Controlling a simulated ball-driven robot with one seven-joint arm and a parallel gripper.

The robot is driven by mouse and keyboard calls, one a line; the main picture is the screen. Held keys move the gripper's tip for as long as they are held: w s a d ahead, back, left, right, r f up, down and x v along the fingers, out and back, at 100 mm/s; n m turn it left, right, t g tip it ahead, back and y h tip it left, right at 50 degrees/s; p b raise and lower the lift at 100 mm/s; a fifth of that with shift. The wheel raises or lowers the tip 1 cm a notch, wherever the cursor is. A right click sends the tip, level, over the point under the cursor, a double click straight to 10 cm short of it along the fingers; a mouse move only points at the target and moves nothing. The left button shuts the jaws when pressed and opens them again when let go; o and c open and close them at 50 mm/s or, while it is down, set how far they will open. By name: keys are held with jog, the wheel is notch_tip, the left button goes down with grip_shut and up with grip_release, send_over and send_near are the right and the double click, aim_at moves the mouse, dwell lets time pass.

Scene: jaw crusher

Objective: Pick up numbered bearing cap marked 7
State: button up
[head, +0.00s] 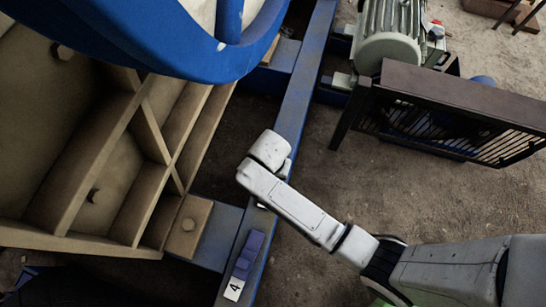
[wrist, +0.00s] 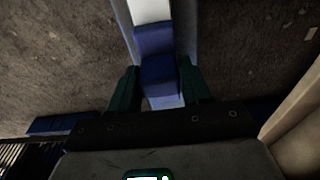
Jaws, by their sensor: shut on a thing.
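A blue bearing cap (wrist: 155,42) with a white end face lies between my gripper's two dark green fingers in the wrist view. My gripper (wrist: 158,72) is shut on this cap, over the blue beam. No number can be read on the white face, so I cannot tell from the picture whether it is the 7. In the head view my arm reaches over the beam, and its wrist hides the gripper and the held cap. Another blue cap (head: 246,254), with a white label reading 4, sits on the beam nearer the bottom edge.
The long blue beam (head: 290,120) runs from top to bottom in the head view. The tan ribbed crusher body (head: 100,150) and a blue wheel (head: 180,50) stand to its left. A dark guard frame (head: 440,85) and a green motor (head: 390,40) stand at upper right. Bare floor lies between.

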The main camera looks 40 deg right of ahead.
grip_shut()
jog(key=shift+r, duration=0.15)
